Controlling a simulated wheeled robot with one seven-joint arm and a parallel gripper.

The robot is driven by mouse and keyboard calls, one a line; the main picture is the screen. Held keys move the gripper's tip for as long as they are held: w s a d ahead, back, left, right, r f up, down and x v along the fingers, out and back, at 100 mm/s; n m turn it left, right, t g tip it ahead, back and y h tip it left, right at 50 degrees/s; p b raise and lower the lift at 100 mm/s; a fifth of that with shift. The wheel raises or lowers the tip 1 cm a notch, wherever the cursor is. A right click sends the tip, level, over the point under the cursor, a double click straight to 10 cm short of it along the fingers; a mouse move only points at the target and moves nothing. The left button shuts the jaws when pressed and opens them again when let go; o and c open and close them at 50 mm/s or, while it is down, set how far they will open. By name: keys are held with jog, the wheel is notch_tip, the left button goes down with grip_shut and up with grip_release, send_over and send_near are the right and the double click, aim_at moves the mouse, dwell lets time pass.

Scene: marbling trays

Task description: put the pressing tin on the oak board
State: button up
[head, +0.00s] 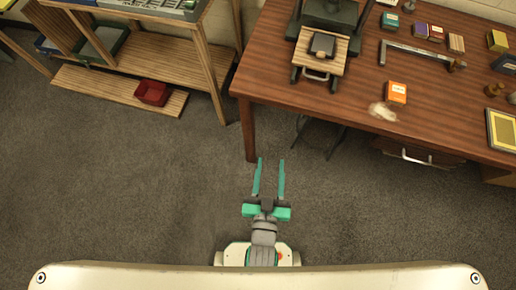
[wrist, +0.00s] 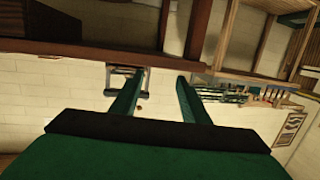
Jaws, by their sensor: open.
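My gripper (head: 270,163) is open and empty over the grey floor, in front of the desk's left end. Its two teal fingers also show apart in the wrist view (wrist: 160,76). A light wooden board (head: 306,58), which looks like the oak board, lies at the desk's left end by a dark frame. A small dark grey block (head: 322,44) rests on it. An orange box-like tin with a pale label (head: 396,93) stands near the desk's front edge. I cannot tell for sure which item is the pressing tin.
The brown desk (head: 290,100) also carries a metal bar (head: 415,53), a whitish crumpled item (head: 382,111), several small boxes and a yellow-framed panel (head: 502,128). The floor between is clear.

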jog(key=s+a+r+n+y, duration=0.1)
jog(key=s+a, duration=0.2)
jog(key=s, duration=0.8)
jog(key=shift+s+a+r+g+y, duration=0.3)
jog(key=shift+s+r+g, duration=0.1)
jog(key=shift+c, duration=0.4)
